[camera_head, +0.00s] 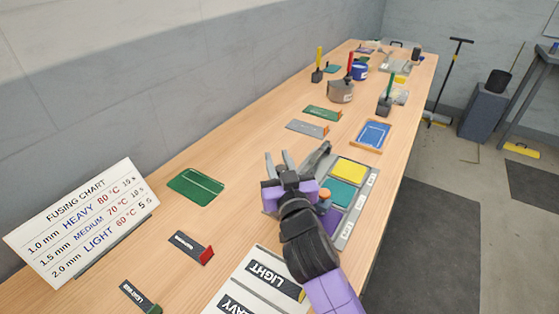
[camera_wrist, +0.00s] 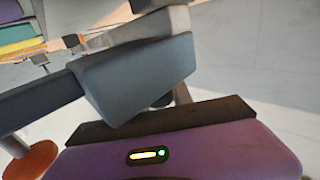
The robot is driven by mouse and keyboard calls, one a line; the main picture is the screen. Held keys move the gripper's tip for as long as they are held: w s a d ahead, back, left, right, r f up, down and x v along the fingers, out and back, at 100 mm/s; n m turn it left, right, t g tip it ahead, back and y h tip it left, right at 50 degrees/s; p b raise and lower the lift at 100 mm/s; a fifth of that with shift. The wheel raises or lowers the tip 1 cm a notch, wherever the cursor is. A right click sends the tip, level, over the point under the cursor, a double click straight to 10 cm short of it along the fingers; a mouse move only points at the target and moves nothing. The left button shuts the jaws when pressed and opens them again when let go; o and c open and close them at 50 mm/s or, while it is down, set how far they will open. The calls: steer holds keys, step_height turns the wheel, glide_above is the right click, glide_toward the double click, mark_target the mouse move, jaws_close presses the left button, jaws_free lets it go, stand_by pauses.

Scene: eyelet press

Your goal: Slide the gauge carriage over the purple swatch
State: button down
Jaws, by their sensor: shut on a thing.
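The swatch plate (camera_head: 361,204) is a grey strip on the bench with yellow (camera_head: 350,170), teal (camera_head: 342,194) and purple (camera_head: 332,219) swatches. The purple swatch is the nearest, partly hidden by my wrist. My gripper (camera_head: 281,160) is at the left side of the plate, shut on a grey part that I take for the gauge carriage. An orange knob (camera_head: 324,193) shows just right of my gripper, and also at lower left in the wrist view (camera_wrist: 30,160). The carriage is mostly hidden, so its exact place over the swatches cannot be told.
A fusing chart (camera_head: 85,220) stands at the left. A green mat (camera_head: 195,185), a red-ended tag (camera_head: 193,246) and a LIGHT/HEAVY card (camera_head: 262,285) lie nearby. The bench's right edge is close to the plate.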

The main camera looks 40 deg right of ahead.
steer(key=shift+a+f, duration=0.1)
steer(key=shift+a, duration=0.15)
steer(key=c, duration=1.2)
jaws_free()
steer(key=shift+s, duration=0.1)
steer(key=shift+o, duration=0.2)
steer(key=b+v, duration=0.1)
steer(key=v, duration=0.5)
steer(key=shift+s+a, duration=0.15)
steer(key=shift+s, duration=0.1)
steer(key=shift+s+a, duration=0.25)
steer(key=shift+s, duration=0.35)
